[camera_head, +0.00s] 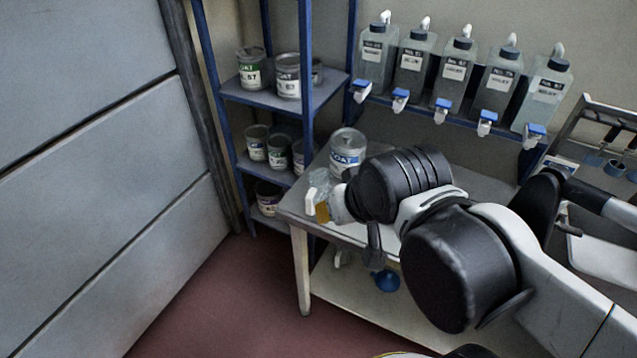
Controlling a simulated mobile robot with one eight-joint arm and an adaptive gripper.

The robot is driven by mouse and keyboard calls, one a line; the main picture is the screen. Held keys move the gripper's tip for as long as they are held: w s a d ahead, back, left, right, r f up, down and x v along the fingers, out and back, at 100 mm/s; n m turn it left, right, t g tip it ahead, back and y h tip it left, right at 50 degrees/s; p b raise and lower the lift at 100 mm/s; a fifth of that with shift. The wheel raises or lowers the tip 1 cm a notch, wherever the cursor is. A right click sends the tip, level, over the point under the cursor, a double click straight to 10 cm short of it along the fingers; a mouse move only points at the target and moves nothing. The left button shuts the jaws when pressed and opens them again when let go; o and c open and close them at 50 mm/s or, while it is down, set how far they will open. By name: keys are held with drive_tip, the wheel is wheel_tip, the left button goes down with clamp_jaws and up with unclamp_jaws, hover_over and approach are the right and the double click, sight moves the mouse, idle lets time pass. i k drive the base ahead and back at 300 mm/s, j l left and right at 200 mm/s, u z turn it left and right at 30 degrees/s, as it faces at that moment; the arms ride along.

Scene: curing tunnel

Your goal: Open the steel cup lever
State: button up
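I cannot make out a steel cup or its lever for certain. Small blue cups with black handles (593,157) hang at the rack on the right; their material is unclear. My arm reaches in from the lower right, over the workbench (292,208). Its black wrist joints cover much of the bench top. My gripper is mostly hidden behind the wrist, and its fingers cannot be told apart. A clear container with amber contents (321,211) shows just left of the wrist. Whether my gripper touches it cannot be told.
A metal can (347,146) stands on the bench behind my wrist. Several bottles (456,68) with blue-topped taps (442,104) line the wall shelf. A blue shelf unit (305,90) holds more cans. A blue funnel-like object (386,280) is below the bench top. Red floor (215,300) is clear at lower left.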

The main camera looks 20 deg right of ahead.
sight(560, 227)
drive_tip(key=l+z, duration=0.15)
drive_tip(key=z, duration=2)
